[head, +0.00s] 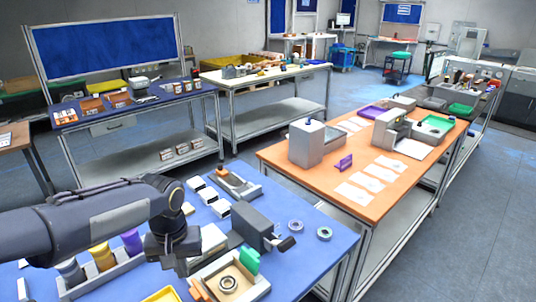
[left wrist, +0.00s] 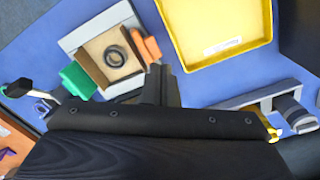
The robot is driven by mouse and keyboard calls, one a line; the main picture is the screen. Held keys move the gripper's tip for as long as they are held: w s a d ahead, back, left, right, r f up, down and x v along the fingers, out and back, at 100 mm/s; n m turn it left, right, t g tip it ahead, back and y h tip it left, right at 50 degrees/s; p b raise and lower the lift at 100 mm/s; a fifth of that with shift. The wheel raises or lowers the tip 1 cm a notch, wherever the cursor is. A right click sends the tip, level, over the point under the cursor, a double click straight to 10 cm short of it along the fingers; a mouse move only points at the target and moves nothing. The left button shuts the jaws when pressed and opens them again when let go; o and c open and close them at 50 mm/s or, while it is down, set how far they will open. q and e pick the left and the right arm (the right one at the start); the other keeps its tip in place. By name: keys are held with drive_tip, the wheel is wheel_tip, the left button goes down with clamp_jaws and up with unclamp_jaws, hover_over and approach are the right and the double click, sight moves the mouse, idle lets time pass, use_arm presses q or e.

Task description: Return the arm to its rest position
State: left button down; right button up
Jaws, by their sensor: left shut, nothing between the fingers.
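My left arm (head: 90,218) reaches in from the left over the blue table (head: 315,225). My left gripper (head: 180,264) points down above the table, between the bottle rack and the wooden-lined fixture. In the left wrist view its fingers (left wrist: 160,84) are together and hold nothing. The fixture (head: 256,287) with a dark ring (head: 228,284) in it is beside the gripper, with a green block (head: 249,260) at its side. An orange piece (left wrist: 147,48) lies close to the fingertips in the wrist view. My right gripper does not show.
A rack (head: 118,276) with several bottles stands below my left forearm. A yellow tray (left wrist: 263,38) lies near the gripper. A grey device with a handle (head: 255,228) and two rings stand farther right. An orange-topped table (head: 397,205) adjoins at right, with floor beyond.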

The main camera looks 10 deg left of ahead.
use_arm(q)
drive_tip(key=s+d+m+t+h, duration=0.1)
drive_tip(key=s+d+t+h, duration=0.1)
drive_tip(key=s, duration=0.6)
drive_tip(key=s+d+r+m+t+h, duration=0.1)
drive_tip(key=s+d+t, duration=0.1)
drive_tip(key=s, duration=0.6)
drive_tip(key=shift+s+d+r+t+h, duration=0.2)
drive_tip(key=shift+r+t+h, duration=0.15)
drive_tip(key=shift+t, duration=0.45)
